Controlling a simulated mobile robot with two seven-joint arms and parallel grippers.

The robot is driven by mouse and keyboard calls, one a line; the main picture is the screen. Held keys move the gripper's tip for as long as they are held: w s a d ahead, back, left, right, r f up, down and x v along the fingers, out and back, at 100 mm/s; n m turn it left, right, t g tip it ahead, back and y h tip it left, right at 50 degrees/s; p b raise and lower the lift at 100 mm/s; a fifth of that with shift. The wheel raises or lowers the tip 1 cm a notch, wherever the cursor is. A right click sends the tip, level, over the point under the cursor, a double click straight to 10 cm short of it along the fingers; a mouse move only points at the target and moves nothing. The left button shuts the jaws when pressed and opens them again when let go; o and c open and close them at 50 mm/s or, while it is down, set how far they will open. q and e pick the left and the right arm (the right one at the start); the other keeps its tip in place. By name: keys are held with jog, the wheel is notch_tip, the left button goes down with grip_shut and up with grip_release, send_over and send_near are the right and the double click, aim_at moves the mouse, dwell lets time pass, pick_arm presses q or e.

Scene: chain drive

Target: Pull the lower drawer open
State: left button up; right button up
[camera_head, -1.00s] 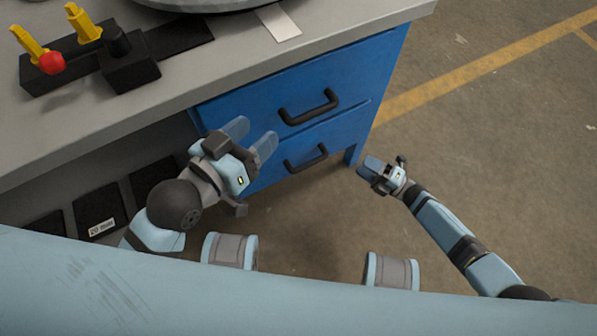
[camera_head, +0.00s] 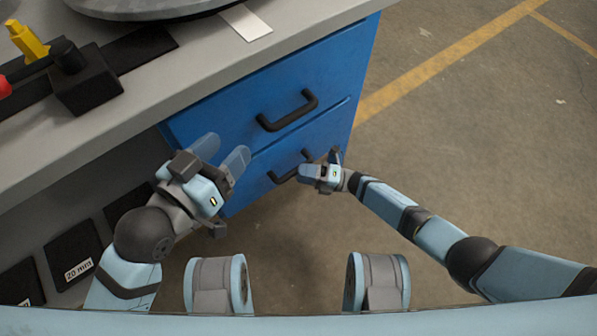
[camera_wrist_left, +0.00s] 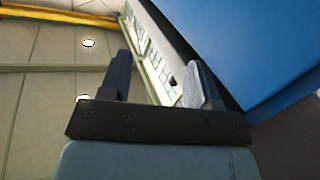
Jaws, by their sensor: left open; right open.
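The blue cabinet under the bench has two drawers, both shut. The lower drawer (camera_head: 262,186) has a black bar handle (camera_head: 284,176), partly hidden behind my right gripper. The upper drawer (camera_head: 245,125) has a similar black handle (camera_head: 288,113). My right gripper (camera_head: 312,172) is at the right end of the lower handle; I cannot tell whether it touches it. It is open. My left gripper (camera_head: 222,153) is open and empty in front of the cabinet's left part. In the left wrist view its two fingers (camera_wrist_left: 160,85) are apart with nothing between them.
The grey bench top (camera_head: 150,92) overhangs the drawers. On it are a black block (camera_head: 88,85), a yellow-handled tool (camera_head: 28,40), a white strip (camera_head: 246,22) and a round grey plate. Dark bins (camera_head: 75,255) stand on the shelf below. The floor to the right is clear.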

jog(key=shift+w+a+r, duration=0.15)
jog(key=shift+a, duration=0.75)
jog(key=shift+c, duration=0.2)
